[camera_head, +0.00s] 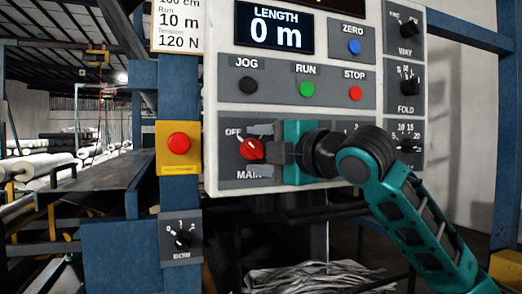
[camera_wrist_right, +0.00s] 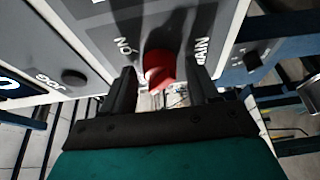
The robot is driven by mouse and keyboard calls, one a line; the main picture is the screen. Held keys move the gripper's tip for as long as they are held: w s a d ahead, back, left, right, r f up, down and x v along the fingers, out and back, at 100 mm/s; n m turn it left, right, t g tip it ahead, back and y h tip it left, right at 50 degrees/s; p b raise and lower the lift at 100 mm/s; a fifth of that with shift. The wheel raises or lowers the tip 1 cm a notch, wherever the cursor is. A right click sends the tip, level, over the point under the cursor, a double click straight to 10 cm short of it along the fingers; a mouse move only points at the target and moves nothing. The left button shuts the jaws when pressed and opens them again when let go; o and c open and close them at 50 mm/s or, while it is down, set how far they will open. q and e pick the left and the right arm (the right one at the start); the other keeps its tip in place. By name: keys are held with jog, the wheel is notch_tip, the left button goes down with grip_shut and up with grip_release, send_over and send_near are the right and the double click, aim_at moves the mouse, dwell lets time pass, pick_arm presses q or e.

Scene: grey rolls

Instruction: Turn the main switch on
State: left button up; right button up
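The main switch is a red rotary knob (camera_head: 251,150) at the lower left of the white control panel (camera_head: 222,100). The label OFF shows at its upper left and MAIN, partly covered, below it. A pale mark on the knob seems to point toward OFF. My right gripper (camera_head: 262,151) reaches in from the right, with its fingers at the knob, one above and one below. In the right wrist view the red knob (camera_wrist_right: 159,68) sits between the open fingers (camera_wrist_right: 160,88), with a gap on each side. The ON label shows there. My left gripper is not in view.
JOG (camera_head: 248,85), RUN (camera_head: 307,89) and STOP (camera_head: 355,93) buttons sit above the gripper. A red button on a yellow plate (camera_head: 165,165) is left of the switch. The BOW knob (camera_head: 182,238) is below it. Selector knobs (camera_head: 408,87) line the panel's right side.

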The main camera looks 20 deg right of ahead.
jog(key=c, duration=0.9)
